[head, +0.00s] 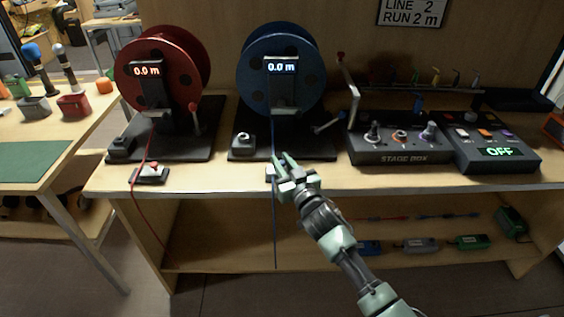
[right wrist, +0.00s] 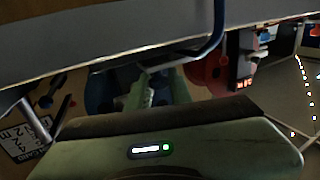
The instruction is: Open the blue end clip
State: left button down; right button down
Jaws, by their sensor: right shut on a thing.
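The blue end clip (head: 270,173) sits at the bench's front edge below the blue reel (head: 281,68); only part of its pale base shows beside my gripper. The blue cable (head: 274,225) runs down from the reel past the clip and hangs over the front edge. It also crosses the right wrist view (right wrist: 216,38). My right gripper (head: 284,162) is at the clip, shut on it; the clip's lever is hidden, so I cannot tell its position. The fingers show in the right wrist view (right wrist: 160,88). My left gripper is not in view.
The stage box (head: 398,142) and a tester reading OFF (head: 490,146) stand right. Both reels read 0.0 m. A lower shelf (head: 300,240) holds cables and boxes.

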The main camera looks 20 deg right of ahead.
dwell(0.4)
jog(key=d, duration=0.1)
jog(key=d+p, duration=0.1)
jog(key=shift+s+d, duration=0.3)
jog(key=shift+s, duration=0.1)
jog(key=shift+d, duration=0.1)
jog(key=c, duration=1.3)
grip_release()
jog(key=shift+s, duration=0.1)
